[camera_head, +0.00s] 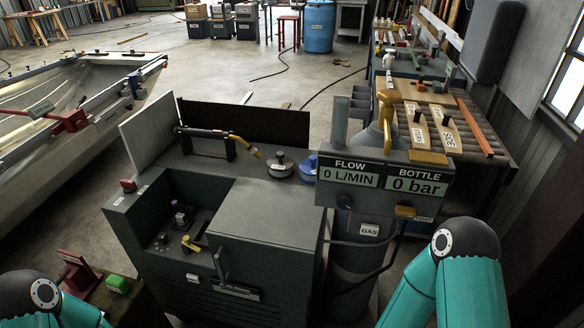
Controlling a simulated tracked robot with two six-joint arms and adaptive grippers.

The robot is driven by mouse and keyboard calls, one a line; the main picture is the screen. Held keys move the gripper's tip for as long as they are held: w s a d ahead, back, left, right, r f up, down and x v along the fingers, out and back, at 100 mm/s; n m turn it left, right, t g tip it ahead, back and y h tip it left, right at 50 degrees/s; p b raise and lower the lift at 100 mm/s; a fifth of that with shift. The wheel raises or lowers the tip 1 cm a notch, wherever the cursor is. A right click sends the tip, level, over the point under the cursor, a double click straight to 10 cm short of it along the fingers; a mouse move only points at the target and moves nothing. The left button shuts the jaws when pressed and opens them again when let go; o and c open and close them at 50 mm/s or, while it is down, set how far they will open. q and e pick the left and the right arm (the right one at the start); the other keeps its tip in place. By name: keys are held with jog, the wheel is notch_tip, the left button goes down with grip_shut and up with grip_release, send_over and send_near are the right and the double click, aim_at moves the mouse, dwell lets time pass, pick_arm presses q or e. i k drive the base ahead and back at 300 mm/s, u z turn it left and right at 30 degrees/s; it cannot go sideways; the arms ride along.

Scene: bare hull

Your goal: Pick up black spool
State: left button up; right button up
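The black spool (281,167) sits on the top rear surface of the dark welding machine (264,205). A blue spool (308,168) sits just to its right, close beside it. Small labels are on both, too small to read. My teal left arm shows at the bottom left corner and my teal right arm at the bottom right. Neither gripper is in the frame, so nothing shows between their fingers.
A torch (213,134) rests on a stand left of the black spool. A gas bottle (353,270) with a display panel (381,179) stands at the right. A low panel (245,122) rises behind the spools. A workbench (482,130) holds tools further right.

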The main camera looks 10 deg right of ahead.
aim_at(280, 166)
jog(key=u, duration=0.6)
jog(key=i, duration=0.15)
jog(key=z, duration=2.35)
jog(key=k, duration=1.25)
jog(key=u, duration=1.05)
jog(key=i, duration=1.4)
jog(key=u, duration=0.5)
